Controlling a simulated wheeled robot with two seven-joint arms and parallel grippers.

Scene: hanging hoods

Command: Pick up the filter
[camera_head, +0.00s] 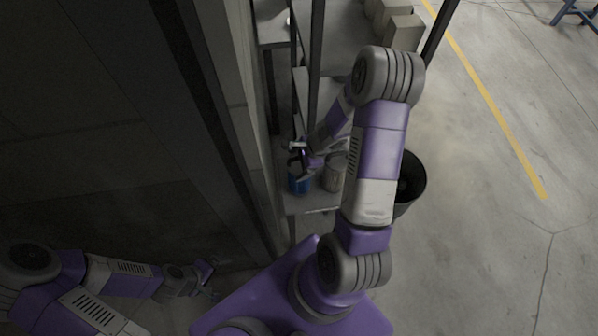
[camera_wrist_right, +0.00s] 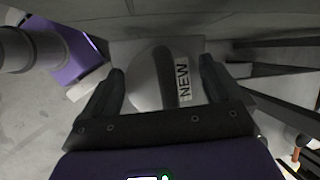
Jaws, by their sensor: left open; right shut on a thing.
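The filter (camera_wrist_right: 146,80), a pale rounded piece with a dark band and a white "NEW" label, is between the two dark fingers of my right gripper (camera_wrist_right: 160,88) in the right wrist view. The fingers are shut on it. In the head view my right gripper (camera_head: 303,158) is small, above the shelf by the dark wall, and the filter cannot be clearly told there. My left gripper (camera_head: 210,282) is open and empty at the lower left, far from the filter.
A blue can (camera_head: 298,184) and a beige can (camera_head: 334,172) stand on a narrow shelf (camera_head: 312,203) under my right gripper. A black bin (camera_head: 409,181) stands on the floor to the right. Boxes (camera_head: 404,32) sit at the back. The floor at the right is clear.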

